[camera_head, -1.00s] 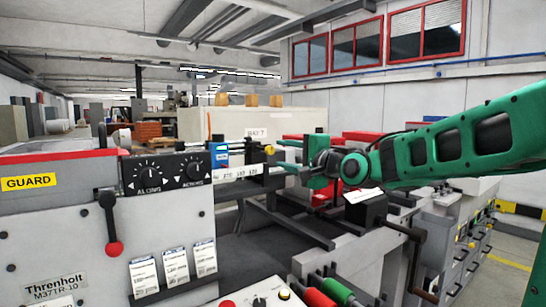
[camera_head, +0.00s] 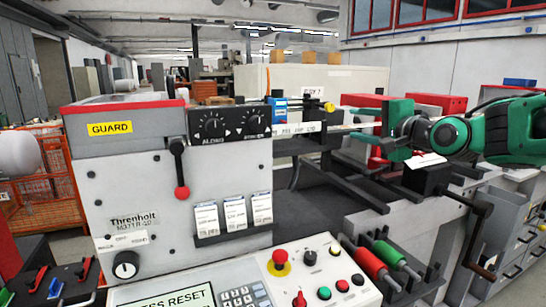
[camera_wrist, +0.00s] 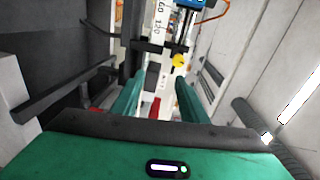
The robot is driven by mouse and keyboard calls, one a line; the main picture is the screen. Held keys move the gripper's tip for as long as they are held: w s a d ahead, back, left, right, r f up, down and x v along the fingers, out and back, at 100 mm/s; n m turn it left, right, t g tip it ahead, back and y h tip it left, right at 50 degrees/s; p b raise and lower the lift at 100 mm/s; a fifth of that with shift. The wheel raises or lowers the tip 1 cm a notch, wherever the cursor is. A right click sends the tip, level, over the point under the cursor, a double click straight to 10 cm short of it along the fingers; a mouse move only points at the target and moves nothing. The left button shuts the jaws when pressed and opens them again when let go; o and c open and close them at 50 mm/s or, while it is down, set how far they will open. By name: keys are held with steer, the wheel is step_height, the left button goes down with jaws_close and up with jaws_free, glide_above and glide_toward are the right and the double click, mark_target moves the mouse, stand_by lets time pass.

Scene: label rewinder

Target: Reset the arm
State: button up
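My green arm reaches in from the right in the head view, and my gripper (camera_head: 368,129) points left toward the ruled rail (camera_head: 300,130) of the machine. In the wrist view my gripper (camera_wrist: 158,88) shows two green fingers spread apart, with nothing between them. The white rail with printed numbers (camera_wrist: 158,25) runs beyond the fingertips, and a yellow knob (camera_wrist: 179,61) shows just past them. I cannot tell whether a finger touches the rail.
Red and green rollers (camera_head: 375,265) and a crank handle (camera_head: 480,235) stand below my arm. Blue and red boxes (camera_head: 435,103) lie behind it.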

steer(key=s+d+f+n+g+h, duration=0.2)
steer(key=s+d+f+g, duration=0.25)
steer(key=s+f, duration=0.4)
steer(key=s+d+f+n+g+h, duration=0.25)
steer(key=s+d+f, duration=0.25)
steer(key=f, duration=0.6)
steer(key=s+d+f+n+g, duration=0.1)
steer(key=s+f+g, duration=0.3)
steer(key=s, duration=0.8)
steer(key=s+d+f+n+g, duration=0.1)
steer(key=s+f+g, duration=0.4)
steer(key=s, duration=0.8)
steer(key=shift+d+f+n+g, duration=0.2)
steer(key=shift+f+n+g, duration=0.1)
steer(key=shift+f+n, duration=0.25)
steer(key=shift+w+f, duration=0.25)
steer(key=shift+w, duration=0.45)
